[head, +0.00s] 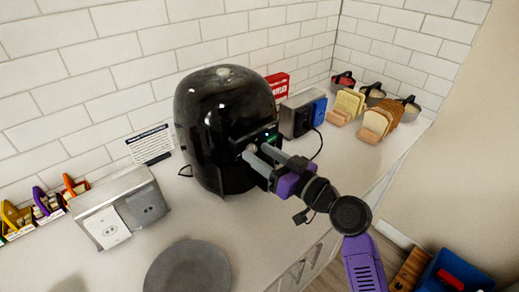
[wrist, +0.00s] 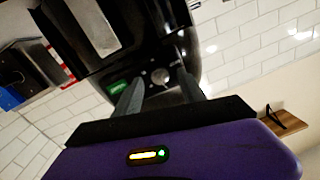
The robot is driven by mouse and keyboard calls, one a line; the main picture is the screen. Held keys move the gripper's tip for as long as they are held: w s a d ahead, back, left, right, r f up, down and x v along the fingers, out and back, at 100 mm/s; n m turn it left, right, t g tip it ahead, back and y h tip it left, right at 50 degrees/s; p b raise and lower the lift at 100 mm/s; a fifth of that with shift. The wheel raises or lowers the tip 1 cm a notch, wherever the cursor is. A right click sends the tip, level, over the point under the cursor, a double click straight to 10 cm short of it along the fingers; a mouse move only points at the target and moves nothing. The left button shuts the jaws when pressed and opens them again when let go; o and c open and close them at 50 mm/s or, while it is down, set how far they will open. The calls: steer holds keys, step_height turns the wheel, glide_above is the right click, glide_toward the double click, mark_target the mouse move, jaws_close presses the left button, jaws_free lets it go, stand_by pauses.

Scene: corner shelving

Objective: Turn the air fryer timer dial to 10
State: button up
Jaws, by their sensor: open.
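The air fryer (head: 215,110) is a glossy black rounded body on the counter near the back wall; its front panel also shows in the wrist view (wrist: 110,45). The timer dial (wrist: 160,76) is a small round grey knob on that panel, next to a green lit display (wrist: 118,87). My gripper (head: 256,152) reaches the panel from the right in the head view. In the wrist view my gripper (wrist: 160,80) is open, with one finger on each side of the dial. I cannot tell whether the fingers touch it. The dial's markings are too small to read.
A grey toaster (head: 297,117), bread slices (head: 378,122) and several pots (head: 374,92) stand to the right. A metal outlet box (head: 120,207) stands on the left. A grey round plate (head: 188,268) lies at the front. A small sign (head: 150,143) leans behind.

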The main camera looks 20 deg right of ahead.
steer(key=shift+w+a, duration=0.15)
steer(key=shift+w, duration=0.2)
jaws_close()
steer(key=shift+m, duration=0.3)
steer(key=m, duration=0.5)
steer(key=shift+f+t, duration=0.1)
steer(key=shift+t, duration=0.2)
steer(key=m+p, duration=0.1)
steer(key=m, duration=0.5)
steer(key=shift+m, duration=0.3)
steer(key=shift+f, duration=0.1)
